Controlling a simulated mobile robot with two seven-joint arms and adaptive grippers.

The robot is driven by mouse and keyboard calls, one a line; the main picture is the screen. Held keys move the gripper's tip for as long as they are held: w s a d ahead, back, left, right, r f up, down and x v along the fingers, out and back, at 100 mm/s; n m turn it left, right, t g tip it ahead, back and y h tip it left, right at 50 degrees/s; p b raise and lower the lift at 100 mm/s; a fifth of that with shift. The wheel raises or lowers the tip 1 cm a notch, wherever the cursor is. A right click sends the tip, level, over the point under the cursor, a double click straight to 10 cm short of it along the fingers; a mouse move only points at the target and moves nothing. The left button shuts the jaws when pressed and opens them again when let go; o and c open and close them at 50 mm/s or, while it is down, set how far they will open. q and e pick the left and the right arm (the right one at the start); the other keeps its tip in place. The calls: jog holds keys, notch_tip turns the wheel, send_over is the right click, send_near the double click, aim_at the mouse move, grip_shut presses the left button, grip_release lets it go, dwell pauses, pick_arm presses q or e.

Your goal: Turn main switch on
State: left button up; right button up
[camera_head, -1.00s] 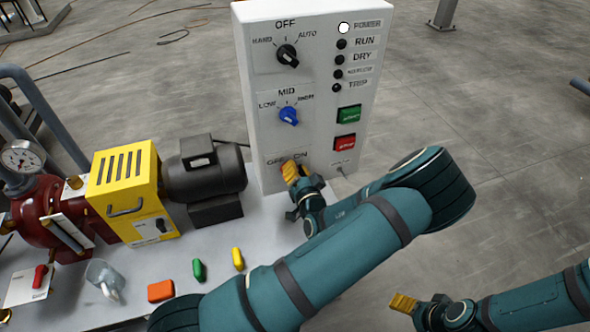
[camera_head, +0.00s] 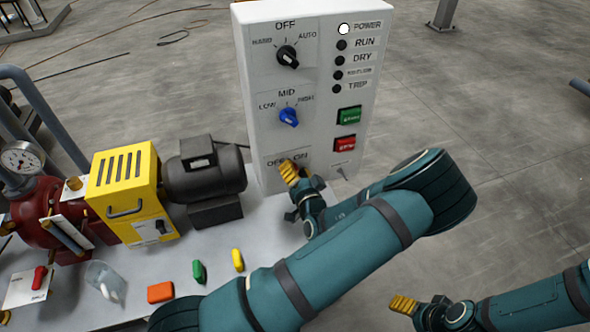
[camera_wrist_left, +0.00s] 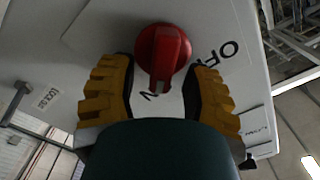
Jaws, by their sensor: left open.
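The main switch is a red rotary knob (camera_wrist_left: 163,52) on the white control box (camera_head: 253,130), seen in the left wrist view between the fingertips. Its ridge points down in that view, beside the letter N, with OFF lettered to its right. In the head view my left gripper (camera_head: 290,172) is in front of the OFF/ON label and hides the knob. My left gripper (camera_wrist_left: 163,92) is open, with a yellow finger on each side of the knob and apparent gaps. My right gripper (camera_head: 403,304) is at the lower right, away from the box; its opening is unclear.
The box carries a black selector (camera_head: 288,56), a blue selector (camera_head: 289,117), green (camera_head: 349,115) and red (camera_head: 345,144) buttons, and a white POWER lamp (camera_head: 344,29). A yellow-housed pump unit (camera_head: 125,190) stands left. Small coloured pieces lie on the front bench (camera_head: 190,262).

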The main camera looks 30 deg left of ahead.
pick_arm(q)
jog(key=v, duration=1.1)
jog(key=shift+s+d, duration=0.3)
jog(key=s+d+f+n+g+h+b, duration=0.1)
jog(key=s+f+g+h+b, duration=0.2)
jog(key=f, duration=0.6)
jog(key=s+d+f+g+h, duration=0.25)
jog(key=f+h, duration=0.25)
jog(key=f, duration=0.4)
jog(key=s+d+g+h+b, duration=0.3)
jog(key=s+d+g+h, duration=0.1)
jog(key=d+h, duration=0.4)
jog(key=shift+d+f+h, duration=0.3)
jog(key=shift+f+h, duration=0.1)
jog(key=shift+h, duration=0.5)
